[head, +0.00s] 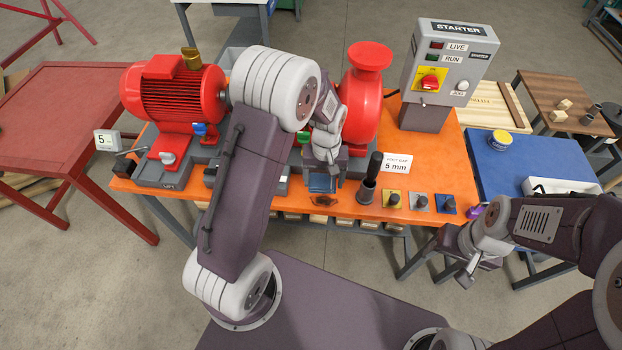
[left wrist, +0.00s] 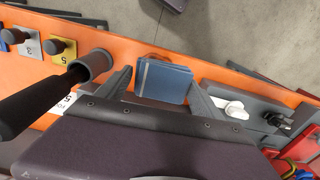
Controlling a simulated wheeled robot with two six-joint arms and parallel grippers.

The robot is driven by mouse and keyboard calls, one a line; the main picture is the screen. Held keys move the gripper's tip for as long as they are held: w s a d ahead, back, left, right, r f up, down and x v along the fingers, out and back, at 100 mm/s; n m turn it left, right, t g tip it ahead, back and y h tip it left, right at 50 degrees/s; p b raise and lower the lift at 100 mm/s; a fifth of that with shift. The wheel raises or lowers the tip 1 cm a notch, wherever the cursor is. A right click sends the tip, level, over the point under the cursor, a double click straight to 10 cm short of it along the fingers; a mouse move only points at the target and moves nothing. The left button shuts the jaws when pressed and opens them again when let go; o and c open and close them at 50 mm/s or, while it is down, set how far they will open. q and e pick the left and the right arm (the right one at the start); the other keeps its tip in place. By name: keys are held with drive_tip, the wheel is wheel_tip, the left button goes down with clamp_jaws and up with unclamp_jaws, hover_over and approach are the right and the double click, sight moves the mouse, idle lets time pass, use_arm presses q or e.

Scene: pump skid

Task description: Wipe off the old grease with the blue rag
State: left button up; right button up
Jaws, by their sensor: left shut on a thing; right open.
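The blue rag (head: 321,184) is a folded blue pad at the front edge of the orange bench. My left gripper (head: 326,172) is shut on it; in the left wrist view the rag (left wrist: 164,82) lies between the two fingers. A dark brown grease patch (head: 323,201) shows on the orange top just in front of the rag; only a bit of it shows past the rag in the left wrist view (left wrist: 157,57). I cannot tell whether the rag touches the bench. My right gripper (head: 462,264) is open and empty, off the bench's front right corner.
A dark-handled tool stands in a grey cup (head: 367,190) close right of the rag, with several small colored blocks (head: 419,202) beyond. The red motor (head: 172,95) and red pump (head: 362,95) stand behind. A starter box (head: 447,65) stands at back right.

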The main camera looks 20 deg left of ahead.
sight(330, 185)
use_arm(q)
drive_tip(key=shift+s+d+f+m, duration=0.15)
drive_tip(key=shift+d+f, duration=0.25)
drive_tip(key=shift+f, duration=0.25)
drive_tip(key=shift+s+d+f+m, duration=0.15)
drive_tip(key=shift+d+f, duration=0.25)
drive_tip(key=shift+f, duration=0.2)
drive_tip(key=shift+s+d+f, duration=0.15)
drive_tip(key=shift+d+f, duration=0.05)
drive_tip(key=shift+d, duration=0.1)
